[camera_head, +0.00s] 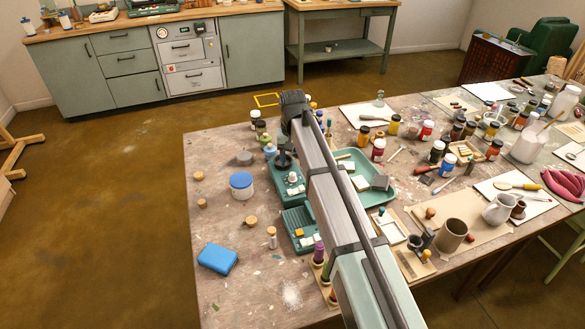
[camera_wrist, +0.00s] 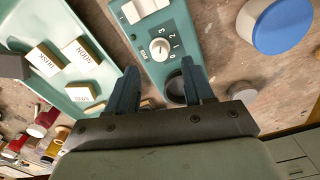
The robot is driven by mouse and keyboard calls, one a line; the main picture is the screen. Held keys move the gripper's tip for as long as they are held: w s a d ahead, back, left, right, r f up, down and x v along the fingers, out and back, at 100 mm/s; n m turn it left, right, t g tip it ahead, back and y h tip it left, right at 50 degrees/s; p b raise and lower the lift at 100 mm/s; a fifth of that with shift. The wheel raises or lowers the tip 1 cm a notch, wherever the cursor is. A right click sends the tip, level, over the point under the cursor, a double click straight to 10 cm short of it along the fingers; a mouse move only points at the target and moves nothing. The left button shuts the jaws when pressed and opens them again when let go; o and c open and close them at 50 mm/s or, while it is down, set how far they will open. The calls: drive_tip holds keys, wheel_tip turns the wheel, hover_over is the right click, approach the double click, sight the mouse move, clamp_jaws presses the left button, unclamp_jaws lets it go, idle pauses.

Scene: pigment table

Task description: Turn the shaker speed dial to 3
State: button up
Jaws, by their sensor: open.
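The shaker (camera_head: 288,186) is a teal box on the table, left of the green tray. In the wrist view its teal top (camera_wrist: 186,22) carries a white round dial (camera_wrist: 160,49) with the numbers 0 to 3 printed along its right side. I cannot tell surely which number the dial's mark points at. A dark round cup (camera_wrist: 175,88) lies beyond the dial, partly behind a finger. My gripper (camera_wrist: 160,68) is open, its two dark fingers spread with nothing between them. The fingertips are close to the dial in this view, without visible contact. In the head view the fingers cannot be made out clearly.
A green tray (camera_wrist: 66,97) with labelled blocks lies beside the shaker. A blue-lidded jar (camera_head: 241,185) stands to its left. A second teal device (camera_head: 301,232) is nearer the front. A blue block (camera_head: 217,259) lies front left; many jars and tools crowd the right.

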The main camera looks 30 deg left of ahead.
sight(293, 174)
wheel_tip(293, 174, up, 9)
drive_tip(key=shift+f, duration=0.2)
idle(0.6)
